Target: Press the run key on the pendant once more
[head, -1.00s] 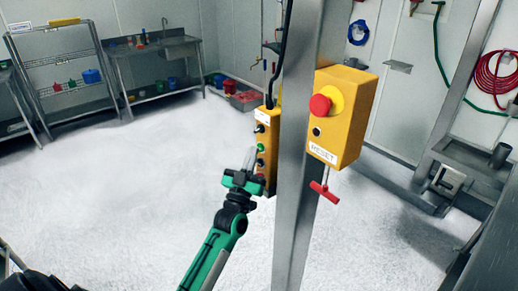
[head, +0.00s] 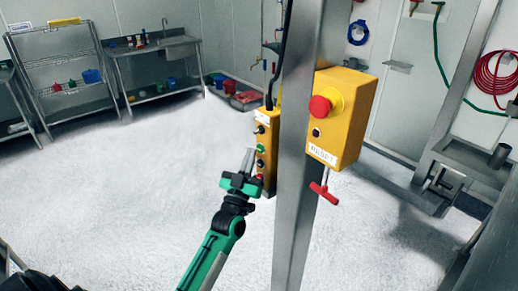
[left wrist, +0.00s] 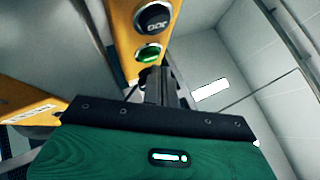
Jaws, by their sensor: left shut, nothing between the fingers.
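The yellow pendant (head: 270,152) hangs upright on the left side of the steel post. It bears dark keys, a green key (head: 260,148) and a red one low down. In the left wrist view the pendant (left wrist: 183,18) shows a black key (left wrist: 153,18) with white marking and the green key (left wrist: 149,53) under it. My left gripper (head: 249,158) is shut and empty, its fingertips just left of the pendant near the green key. In the left wrist view the fingers (left wrist: 152,80) point towards the green key; contact cannot be told. My right gripper is not in view.
The steel post (head: 297,150) stands right beside the pendant. A larger yellow box (head: 346,115) with a red mushroom button (head: 320,106) and a RESET label is on its other side, a red T-handle (head: 324,193) below. White powder-like floor (head: 120,190) lies open to the left.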

